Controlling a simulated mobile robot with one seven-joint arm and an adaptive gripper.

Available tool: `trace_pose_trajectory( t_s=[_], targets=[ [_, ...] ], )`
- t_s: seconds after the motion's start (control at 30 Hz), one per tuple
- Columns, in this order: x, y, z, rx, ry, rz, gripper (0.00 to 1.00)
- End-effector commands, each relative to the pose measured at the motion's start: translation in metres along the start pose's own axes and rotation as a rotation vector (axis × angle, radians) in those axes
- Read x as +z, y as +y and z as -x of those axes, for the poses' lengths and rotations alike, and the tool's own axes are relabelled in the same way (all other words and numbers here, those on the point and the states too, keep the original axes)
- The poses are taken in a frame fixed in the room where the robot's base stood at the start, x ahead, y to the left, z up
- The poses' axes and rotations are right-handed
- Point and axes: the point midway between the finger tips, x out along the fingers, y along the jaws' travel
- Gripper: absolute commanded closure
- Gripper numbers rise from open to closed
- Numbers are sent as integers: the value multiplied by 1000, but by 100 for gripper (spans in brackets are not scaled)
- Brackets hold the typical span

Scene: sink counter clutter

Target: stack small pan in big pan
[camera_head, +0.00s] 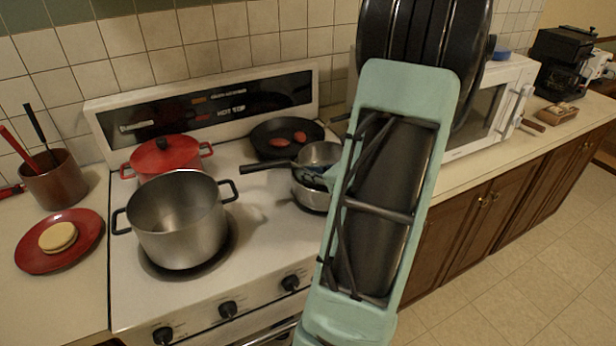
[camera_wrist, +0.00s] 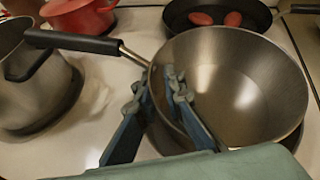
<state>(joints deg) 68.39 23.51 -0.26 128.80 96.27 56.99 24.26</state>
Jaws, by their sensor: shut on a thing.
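The small pan (camera_wrist: 240,80), steel with a black handle (camera_wrist: 75,41) pointing left, fills the right of the wrist view. My gripper (camera_wrist: 160,88) is shut on its near-left rim, one finger inside and one outside. The small pan (camera_head: 320,154) also shows in the head view, partly behind my arm. A second steel pan, apparently the big pan (camera_head: 312,197), is directly below it on the stove. The small pan looks slightly tilted and overlaps the big pan from above. I cannot tell whether they touch. My arm hides the right side of both.
A large steel pot (camera_head: 180,225) stands on the front left burner, with a red lidded pot (camera_head: 166,157) behind it. A black skillet (camera_head: 268,140) with two red items is at the back. A microwave (camera_head: 490,110) stands to the right. Bare stovetop lies between the pot and pans.

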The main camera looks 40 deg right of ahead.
Motion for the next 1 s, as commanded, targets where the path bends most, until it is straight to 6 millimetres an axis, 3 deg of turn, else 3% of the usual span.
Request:
trace_pose_trajectory(
  t_s=[0.8, 0.83, 0.87, 1.0],
  targets=[
    [-9, 0, -5, -1, -2, 3, 100],
    [-10, 1, -5, -1, 0, 1, 88],
    [-10, 1, -5, -1, 0, 1, 84],
    [-10, 1, -5, 0, -1, 1, 83]
  ],
)
